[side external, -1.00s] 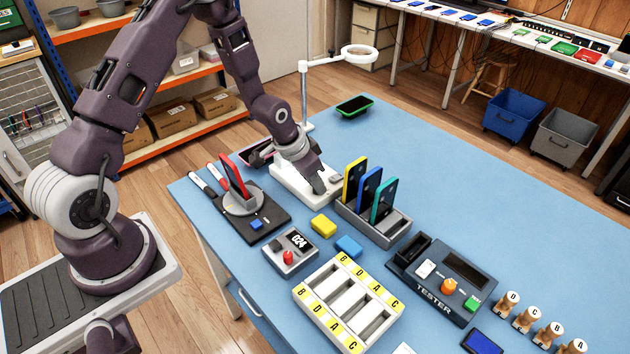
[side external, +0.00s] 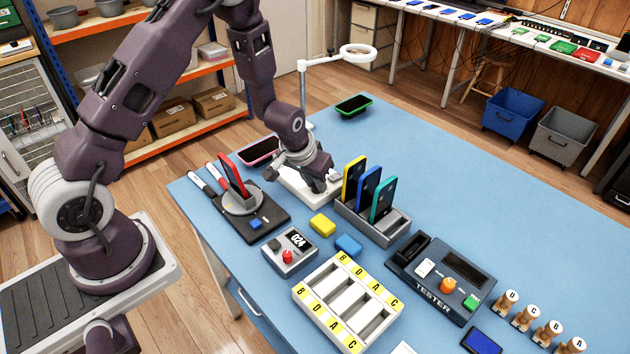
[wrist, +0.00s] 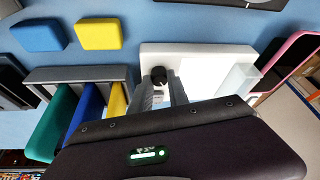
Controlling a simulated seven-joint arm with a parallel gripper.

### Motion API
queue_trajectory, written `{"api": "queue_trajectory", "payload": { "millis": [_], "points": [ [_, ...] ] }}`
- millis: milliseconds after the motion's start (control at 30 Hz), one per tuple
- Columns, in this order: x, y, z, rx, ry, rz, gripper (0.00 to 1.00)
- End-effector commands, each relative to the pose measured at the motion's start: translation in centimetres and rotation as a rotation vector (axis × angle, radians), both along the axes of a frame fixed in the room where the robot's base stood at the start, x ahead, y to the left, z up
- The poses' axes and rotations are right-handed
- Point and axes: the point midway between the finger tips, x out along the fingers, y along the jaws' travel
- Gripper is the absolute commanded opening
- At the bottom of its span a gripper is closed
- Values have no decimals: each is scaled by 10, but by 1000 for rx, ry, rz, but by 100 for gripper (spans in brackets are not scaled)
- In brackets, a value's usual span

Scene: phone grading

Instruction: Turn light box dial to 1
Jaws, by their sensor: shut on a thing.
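The light box (side external: 293,188) is a white, flat box at the table's back left. It also shows in the wrist view (wrist: 212,52), with a bright panel. Its black dial (wrist: 159,74) sits near one end in the wrist view. My gripper (wrist: 162,86) points down at that end, with its fingers shut on the dial. In the side view my gripper (side external: 322,187) hides the dial. The dial's marks are too small to read, so I cannot tell its setting.
A grey rack (side external: 373,222) with yellow, blue and teal phones stands close to my gripper. A pink-edged phone (side external: 262,150) lies behind the light box. A round stand with a red phone (side external: 233,172) is to the left. Yellow (side external: 322,224) and blue (side external: 348,245) blocks lie in front.

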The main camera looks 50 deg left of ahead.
Motion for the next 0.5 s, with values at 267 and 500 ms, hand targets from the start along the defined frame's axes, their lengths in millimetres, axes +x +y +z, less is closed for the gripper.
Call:
{"api": "queue_trajectory", "payload": {
  "millis": [267, 500],
  "points": [
    [-1, 0, -1, 0, 4, 0, 0],
    [-1, 0, -1, 0, 2, -1, 42]
  ]
}}
